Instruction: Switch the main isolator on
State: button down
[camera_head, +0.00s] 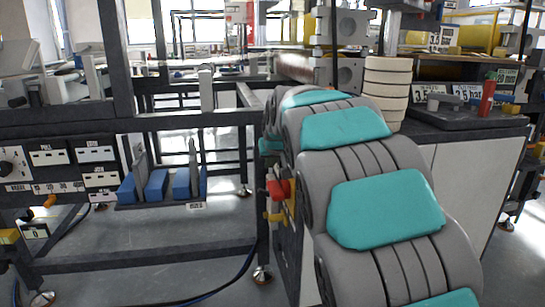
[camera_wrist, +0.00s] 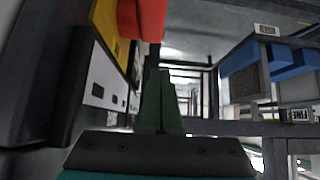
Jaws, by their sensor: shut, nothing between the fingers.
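The main isolator shows as a red handle (camera_head: 279,189) on a yellow plate (camera_head: 291,203), at the left edge of my arm in the head view. In the wrist view the red handle (camera_wrist: 151,18) is at the top, left of centre, and the yellow plate (camera_wrist: 104,20) is beside it, both cut off by the frame. My gripper (camera_wrist: 161,76) is shut and empty, its dark green fingers below the red handle in the picture. I cannot tell whether they touch it. In the head view my arm hides the fingers. The handle's exact setting is unclear.
A labelled pale panel (camera_wrist: 103,82) lies close left of my fingers. A dark frame post (camera_head: 263,200) stands beside the isolator. Blue blocks (camera_head: 156,186) sit on a low rack to the left. A control panel (camera_head: 70,160) is at far left. Stacked cream rings (camera_head: 387,90) stand behind my arm.

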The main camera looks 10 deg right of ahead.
aim_at(269, 186)
jog(key=f, duration=0.1)
jog(key=w+f, duration=0.1)
jog(key=f, duration=0.1)
jog(key=shift+w+f, duration=0.3)
jog(key=shift+f, duration=1.05)
jog(key=shift+r, duration=0.15)
jog(key=shift+w+p, duration=0.1)
jog(key=shift+p, duration=0.3)
jog(key=shift+g, duration=0.4)
jog(key=shift+w+g+p, duration=0.1)
jog(key=shift+g+p, duration=0.2)
jog(key=shift+p, duration=0.2)
